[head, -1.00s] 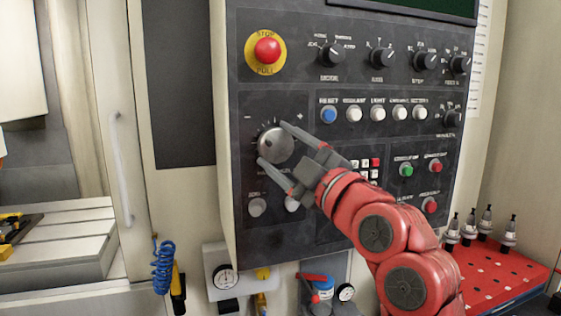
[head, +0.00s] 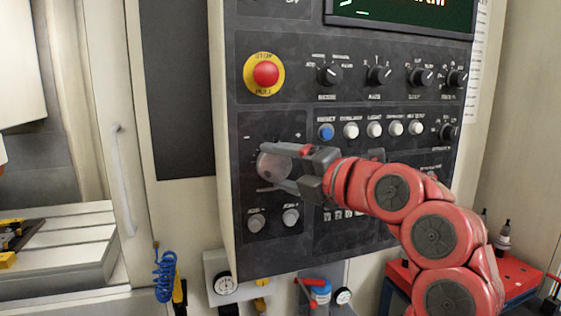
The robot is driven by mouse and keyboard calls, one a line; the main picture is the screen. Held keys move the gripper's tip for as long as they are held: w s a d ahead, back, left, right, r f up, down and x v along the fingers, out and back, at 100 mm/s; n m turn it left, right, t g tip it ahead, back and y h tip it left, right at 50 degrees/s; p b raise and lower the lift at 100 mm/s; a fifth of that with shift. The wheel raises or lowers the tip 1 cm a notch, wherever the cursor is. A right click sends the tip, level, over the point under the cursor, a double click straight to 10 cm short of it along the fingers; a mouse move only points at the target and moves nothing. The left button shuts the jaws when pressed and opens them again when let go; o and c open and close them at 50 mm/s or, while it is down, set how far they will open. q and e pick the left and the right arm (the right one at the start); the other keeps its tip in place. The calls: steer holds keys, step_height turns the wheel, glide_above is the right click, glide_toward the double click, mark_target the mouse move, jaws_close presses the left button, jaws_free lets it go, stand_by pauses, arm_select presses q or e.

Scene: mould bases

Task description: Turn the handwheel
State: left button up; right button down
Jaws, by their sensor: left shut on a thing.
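The handwheel (head: 270,167) is a round silvery knob on the lower left of the dark control panel (head: 245,190). My left gripper (head: 267,166) reaches it from the right. One finger lies along the wheel's upper side and the other along its lower side, and the jaws are shut on it. The fingers and gripper body hide part of the wheel and its scale. My right gripper is not in view.
A red emergency stop button (head: 265,74) on a yellow ring sits above the wheel. Selector knobs and a row of buttons (head: 374,129) lie above my gripper. Two small knobs (head: 256,222) sit just below. A red tool tray (head: 522,274) stands at lower right.

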arm_select(q)
steer(key=shift+r+n+h+p, duration=0.15)
steer(key=shift+n+h+p, duration=0.3)
steer(key=shift+n, duration=0.55)
steer(key=o, duration=1.3)
steer(key=b+v, duration=0.1)
steer(key=v, duration=1.1)
steer(key=shift+w+r, duration=0.1)
steer(key=shift+r, duration=0.1)
